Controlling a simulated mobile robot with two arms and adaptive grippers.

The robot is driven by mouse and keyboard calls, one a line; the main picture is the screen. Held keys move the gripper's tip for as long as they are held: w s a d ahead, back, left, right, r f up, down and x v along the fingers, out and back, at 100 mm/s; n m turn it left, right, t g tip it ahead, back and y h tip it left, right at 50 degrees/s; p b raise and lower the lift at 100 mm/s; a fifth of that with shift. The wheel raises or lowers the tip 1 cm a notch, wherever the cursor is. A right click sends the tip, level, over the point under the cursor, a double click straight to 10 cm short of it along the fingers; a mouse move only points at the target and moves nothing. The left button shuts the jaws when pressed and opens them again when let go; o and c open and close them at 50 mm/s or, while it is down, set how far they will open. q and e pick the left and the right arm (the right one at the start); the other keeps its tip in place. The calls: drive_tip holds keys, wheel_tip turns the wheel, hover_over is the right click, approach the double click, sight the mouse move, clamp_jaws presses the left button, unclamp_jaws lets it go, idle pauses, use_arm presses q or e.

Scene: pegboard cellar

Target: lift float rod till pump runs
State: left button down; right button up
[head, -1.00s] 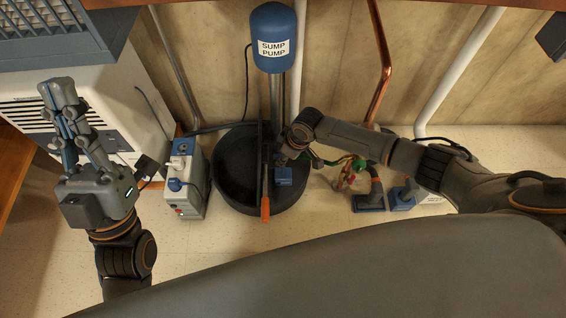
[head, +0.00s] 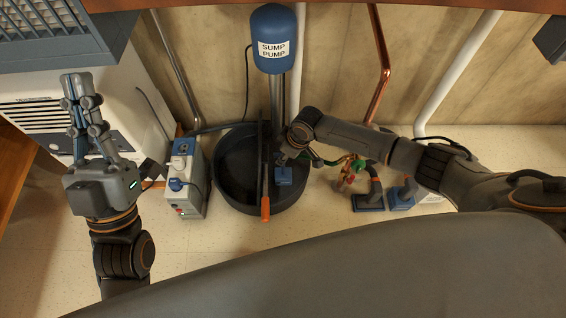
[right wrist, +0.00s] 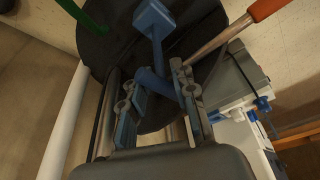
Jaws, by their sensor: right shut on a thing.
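The blue sump pump (head: 273,42) stands upright on its column at the back of a black round sump basin (head: 230,200). My right arm reaches over the basin. In the right wrist view my right gripper (right wrist: 157,83) is shut on a blue rod-like piece (right wrist: 158,76). A blue block-like part, probably the float, (right wrist: 153,18) lies beyond it, and it also shows in the head view (head: 284,176). My right fingertips are mostly hidden by the wrist in the head view. My left gripper (head: 76,84) points up the picture, left of the basin, with nothing seen in it.
A bar with an orange handle (head: 265,208) lies across the basin. A grey box with plugs (head: 186,195) stands left of the basin. A white appliance (head: 40,110) is behind my left gripper. Blue-based fittings (head: 369,200) stand to the right. Pipes line the wall.

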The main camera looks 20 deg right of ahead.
use_arm(q)
drive_tip(key=w+f+g+y+p, duration=0.1)
drive_tip(key=w+f+g, duration=0.3)
drive_tip(key=f, duration=0.1)
drive_tip(key=shift+w+d+f+g+y+p, duration=0.25)
drive_tip(key=shift+w+g+y+p, duration=0.05)
drive_tip(key=shift+w+y, duration=0.1)
use_arm(e)
drive_tip(key=shift+s+a+r, duration=0.25)
drive_tip(key=shift+s+r, duration=0.05)
drive_tip(key=shift+r, duration=0.35)
idle(1.0)
idle(1.3)
